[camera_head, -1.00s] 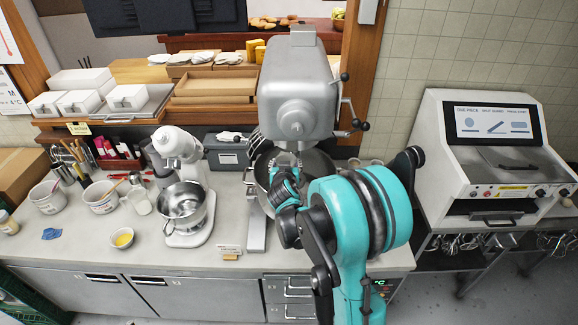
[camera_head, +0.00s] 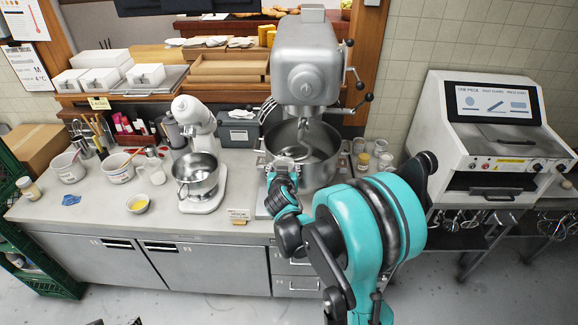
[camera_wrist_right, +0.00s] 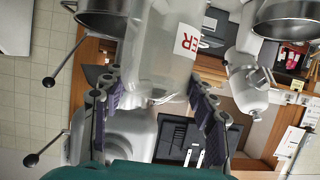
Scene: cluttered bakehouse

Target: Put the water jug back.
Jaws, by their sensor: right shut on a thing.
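The water jug (camera_wrist_right: 160,50) is clear, with red lettering ending in "ER" on a white label. In the right wrist view it lies between the two dark ridged fingers of my right gripper (camera_wrist_right: 157,100), which is shut on it. In the head view my right gripper (camera_head: 283,180) is in front of the big mixer's bowl, above the counter's front part. The jug is hard to make out there against the metal bowl. I cannot tell whether it touches anything below.
The big mixer (camera_head: 306,75) stands behind my right gripper, with its steel bowl (camera_head: 322,160). A small white mixer (camera_head: 195,125) is to the left. Several jars (camera_head: 362,160) stand right of the bowl. Bare counter (camera_head: 100,210) shows at the front left.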

